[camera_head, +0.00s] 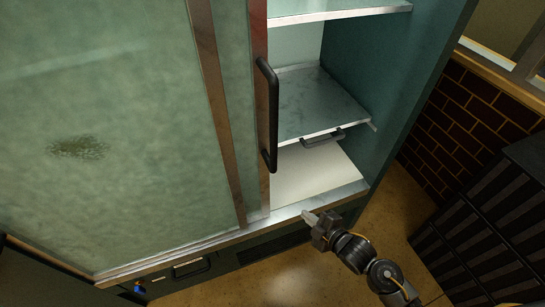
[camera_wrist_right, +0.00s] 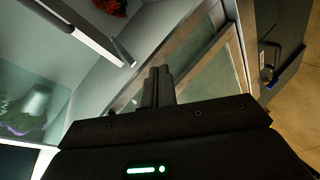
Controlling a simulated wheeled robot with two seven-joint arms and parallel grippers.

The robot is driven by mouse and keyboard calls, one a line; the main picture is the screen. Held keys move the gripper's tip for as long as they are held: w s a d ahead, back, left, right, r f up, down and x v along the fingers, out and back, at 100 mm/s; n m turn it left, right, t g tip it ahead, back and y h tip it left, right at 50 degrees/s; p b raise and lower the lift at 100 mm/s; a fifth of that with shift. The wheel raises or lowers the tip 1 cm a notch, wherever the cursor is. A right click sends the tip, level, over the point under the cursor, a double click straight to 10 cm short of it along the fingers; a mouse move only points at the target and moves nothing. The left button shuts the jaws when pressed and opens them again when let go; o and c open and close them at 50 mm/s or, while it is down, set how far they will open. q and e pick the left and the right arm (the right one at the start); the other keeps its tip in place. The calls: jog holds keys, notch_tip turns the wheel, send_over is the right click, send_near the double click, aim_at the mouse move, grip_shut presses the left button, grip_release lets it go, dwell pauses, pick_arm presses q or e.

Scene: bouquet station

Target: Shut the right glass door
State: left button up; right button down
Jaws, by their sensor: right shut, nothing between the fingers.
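The cabinet has large greenish glass doors. The right glass door (camera_head: 238,120) is slid to the left, mostly overlapping the left glass door (camera_head: 110,130), so the cabinet's right side stands open. A black vertical bar handle (camera_head: 268,115) is on the right door's edge frame. My right gripper (camera_head: 306,215) is shut and empty, at the bottom front sill of the opening, below and to the right of the handle and apart from it. In the right wrist view its fingers (camera_wrist_right: 157,85) are together, with a metal-framed glass panel beyond them. My left gripper is out of view.
Inside the opening are a grey shelf (camera_head: 318,103) and a small dark handle (camera_head: 323,138). Red flowers (camera_wrist_right: 108,5) show in the right wrist view. A dark slatted unit (camera_head: 490,215) stands at right; bare floor (camera_head: 390,205) lies between it and the cabinet.

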jog(key=s+a+r+n+y, duration=0.1)
jog(key=a+r+n+y, duration=0.15)
jog(key=r, duration=0.55)
jog(key=s+a+r+n+y, duration=0.1)
jog(key=a+r+n, duration=0.15)
jog(key=r, duration=0.45)
jog(key=n+y+p, duration=0.1)
jog(key=n+y, duration=0.2)
jog(key=n, duration=0.1)
send_near(273, 164)
jog(key=s+a+r, duration=0.3)
jog(key=s+a, duration=0.1)
jog(key=w+a+p, duration=0.1)
jog(key=w, duration=0.1)
jog(key=w+a+p, duration=0.1)
jog(key=w+p, duration=0.1)
jog(key=w, duration=0.1)
jog(key=w+a+p, duration=0.1)
jog(key=w+p, duration=0.1)
jog(key=w, duration=0.1)
jog(key=shift+w+a+f, duration=0.15)
jog(key=shift+a+f, duration=0.05)
jog(key=shift+a, duration=0.2)
